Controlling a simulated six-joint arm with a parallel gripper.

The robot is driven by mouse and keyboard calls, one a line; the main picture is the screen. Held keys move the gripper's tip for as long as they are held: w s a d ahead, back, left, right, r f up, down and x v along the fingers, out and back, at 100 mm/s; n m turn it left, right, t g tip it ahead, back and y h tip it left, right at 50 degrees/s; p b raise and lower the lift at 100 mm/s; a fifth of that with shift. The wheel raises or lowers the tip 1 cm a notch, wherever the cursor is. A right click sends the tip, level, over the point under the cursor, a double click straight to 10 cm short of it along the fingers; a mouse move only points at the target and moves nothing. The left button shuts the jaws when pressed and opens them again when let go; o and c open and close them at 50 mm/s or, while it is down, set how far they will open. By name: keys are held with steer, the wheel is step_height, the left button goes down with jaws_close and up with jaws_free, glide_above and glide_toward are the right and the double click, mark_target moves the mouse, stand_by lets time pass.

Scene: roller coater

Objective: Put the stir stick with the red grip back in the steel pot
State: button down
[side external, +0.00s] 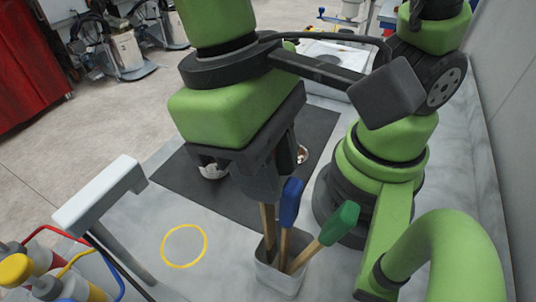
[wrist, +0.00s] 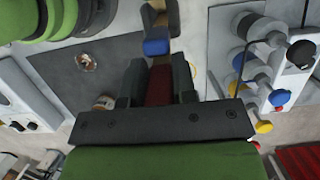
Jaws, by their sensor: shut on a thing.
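My gripper (side external: 262,182) is shut on the red grip of a stir stick; the red grip (wrist: 160,84) shows between the fingers in the wrist view. In the side view the fingers hide the grip, and the stick's wooden shaft (side external: 267,222) points down below them. The steel pot (side external: 281,284) stands under the gripper. The shaft's lower part overlaps the pot's mouth and seems to be inside it; its tip is hidden. A stick with a blue grip (side external: 291,202) and one leaning right with a green grip (side external: 340,222) stand in the pot. The blue grip (wrist: 156,47) is close to the fingers.
A dark mat (side external: 190,190) lies behind, with small round containers (side external: 302,154) on it. A yellow ring (side external: 184,246) marks bare table left of the pot.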

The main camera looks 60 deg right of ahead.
steer(key=shift+f, duration=1.65)
steer(key=c, duration=0.8)
jaws_free()
steer(key=shift+c, duration=0.2)
steer(key=shift+r, duration=0.1)
steer(key=v, duration=0.9)
steer(key=d+r+m+t+y, duration=0.1)
steer(key=d+r+m+t, duration=0.1)
steer(key=d+t, duration=0.3)
steer(key=w+d+r+m+t+y, duration=0.1)
steer(key=d+r+m+t, duration=0.1)
steer(key=d+t, duration=0.3)
steer(key=d, duration=0.4)
steer(key=shift+w+d+t, duration=0.25)
steer(key=shift+d+t, duration=0.05)
steer(key=shift+d, duration=0.1)
